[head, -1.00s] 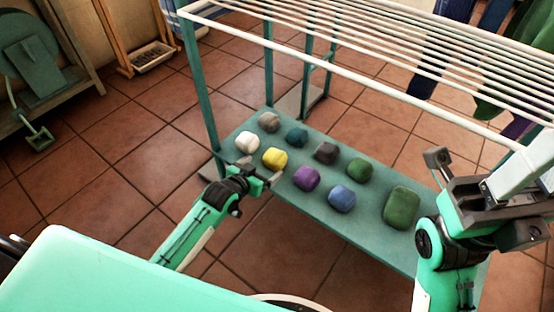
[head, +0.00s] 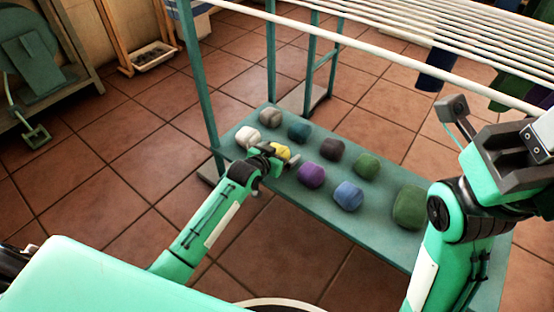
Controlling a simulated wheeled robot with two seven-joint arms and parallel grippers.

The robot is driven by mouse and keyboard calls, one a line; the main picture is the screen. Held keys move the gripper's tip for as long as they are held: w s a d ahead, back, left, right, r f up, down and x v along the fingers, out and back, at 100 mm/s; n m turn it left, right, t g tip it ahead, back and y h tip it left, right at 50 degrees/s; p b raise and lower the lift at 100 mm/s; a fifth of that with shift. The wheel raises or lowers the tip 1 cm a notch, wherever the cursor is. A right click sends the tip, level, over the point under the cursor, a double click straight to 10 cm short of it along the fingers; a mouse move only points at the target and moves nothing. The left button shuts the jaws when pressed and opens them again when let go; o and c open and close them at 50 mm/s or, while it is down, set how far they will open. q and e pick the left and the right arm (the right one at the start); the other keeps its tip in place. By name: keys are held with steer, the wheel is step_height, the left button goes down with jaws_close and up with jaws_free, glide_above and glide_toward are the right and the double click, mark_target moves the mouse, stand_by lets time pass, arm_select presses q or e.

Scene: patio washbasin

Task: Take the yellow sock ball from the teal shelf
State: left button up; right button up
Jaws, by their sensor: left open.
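The yellow sock ball (head: 281,151) sits on the teal shelf (head: 372,238), near its left end in the front row. My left gripper (head: 273,162) is open right at the ball, and its fingers and wrist partly hide it. I cannot tell whether the fingers touch the ball or have it fully between them. My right gripper (head: 497,122) is raised at the right, near the rack's rails, with its fingers apart and nothing seen between them.
A white ball (head: 248,137) lies just left of the yellow one, and a purple ball (head: 311,175) just right. Several other balls share the shelf, including a large green one (head: 409,208). White rack rails (head: 375,60) run above. The tiled floor at left is clear.

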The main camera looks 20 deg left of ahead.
arm_select(q)
steer(key=shift+w, duration=0.2)
steer(key=shift+c, duration=0.2)
steer(key=c, duration=1)
steer(key=shift+r, duration=0.1)
